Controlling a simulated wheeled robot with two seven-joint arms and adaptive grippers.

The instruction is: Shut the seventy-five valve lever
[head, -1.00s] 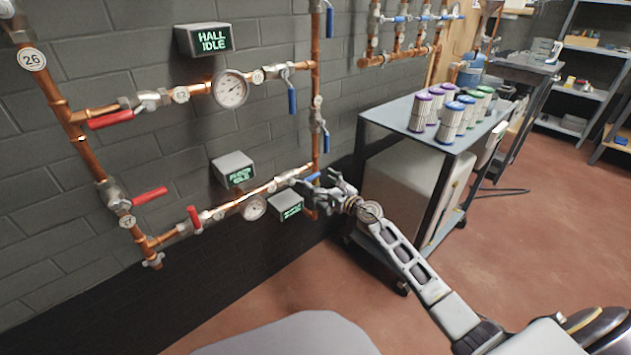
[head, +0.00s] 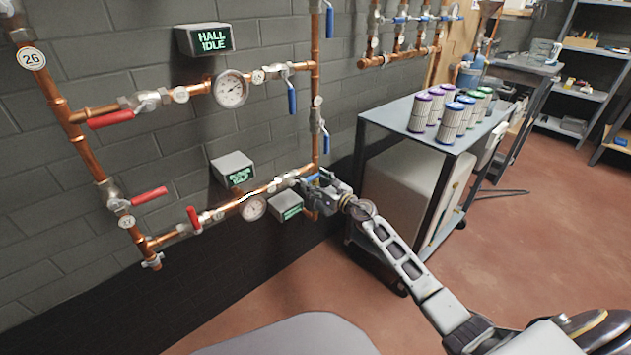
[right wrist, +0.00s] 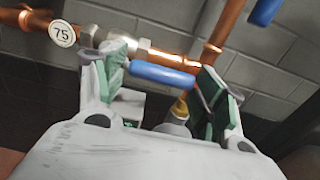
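The valve with the round 75 tag (right wrist: 62,33) is on the copper pipe in the right wrist view. Its blue lever (right wrist: 150,74) lies between the two fingers of my right gripper, roughly along the pipe. The fingers stand apart at either end of the lever, and I cannot tell whether either touches it. In the head view, my right gripper (head: 312,186) is at the right end of the lower pipe, mostly hiding the valve. My left gripper is not in view.
Red levers (head: 150,195) sit on pipes to the left. A gauge (head: 253,208) and a lit display box (head: 287,207) are close to my right gripper. Another blue lever (head: 326,142) hangs just above it. A cart (head: 385,117) with several canisters stands to the right.

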